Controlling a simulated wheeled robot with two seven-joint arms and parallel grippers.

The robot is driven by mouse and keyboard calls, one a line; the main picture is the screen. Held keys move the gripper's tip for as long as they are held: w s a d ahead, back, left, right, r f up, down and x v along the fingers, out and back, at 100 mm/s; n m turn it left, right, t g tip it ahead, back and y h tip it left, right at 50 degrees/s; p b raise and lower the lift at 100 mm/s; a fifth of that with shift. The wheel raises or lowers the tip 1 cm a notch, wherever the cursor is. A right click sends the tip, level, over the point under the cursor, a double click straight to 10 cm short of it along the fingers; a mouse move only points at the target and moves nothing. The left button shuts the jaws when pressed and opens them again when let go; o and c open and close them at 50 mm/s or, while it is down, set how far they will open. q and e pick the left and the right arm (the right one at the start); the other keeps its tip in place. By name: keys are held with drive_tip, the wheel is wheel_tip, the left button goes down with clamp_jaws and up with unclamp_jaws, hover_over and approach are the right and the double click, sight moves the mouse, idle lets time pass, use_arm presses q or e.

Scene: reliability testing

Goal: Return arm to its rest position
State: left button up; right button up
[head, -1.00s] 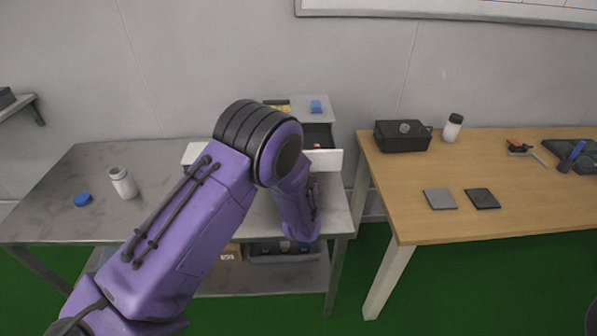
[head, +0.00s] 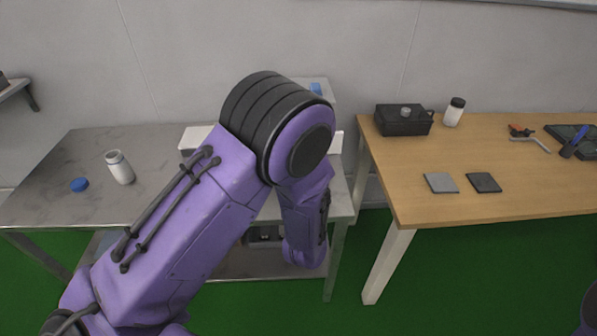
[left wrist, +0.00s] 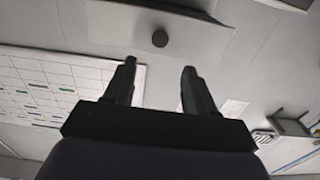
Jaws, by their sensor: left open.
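My left arm (head: 185,215) is purple with black joint rings and comes in from the lower left in the head view. Its elbow is raised in front of the grey metal table, and its forearm hangs down past the table's front edge. In the head view the left gripper itself is hidden. In the left wrist view my left gripper (left wrist: 160,80) has its two dark fingers apart with nothing between them. A pale panel with a dark round knob (left wrist: 160,39) is behind the fingertips. My right gripper is not in view; only a purple bit of my right side shows at the lower right edge.
Green floor is open between the tables.

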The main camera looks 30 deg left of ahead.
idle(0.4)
use_arm(q)
drive_tip(key=s+f+g+h, duration=0.45)
drive_tip(key=s+f, duration=0.45)
drive_tip(key=f, duration=0.5)
drive_tip(key=s+a+f+g+h, duration=0.1)
drive_tip(key=s+f+g, duration=0.2)
drive_tip(key=s+f, duration=0.3)
drive_tip(key=s+a+f+g+h, duration=0.1)
drive_tip(key=s+f+g, duration=0.3)
drive_tip(key=s, duration=1.2)
drive_tip(key=shift+a+f, duration=0.4)
drive_tip(key=shift+f, duration=0.5)
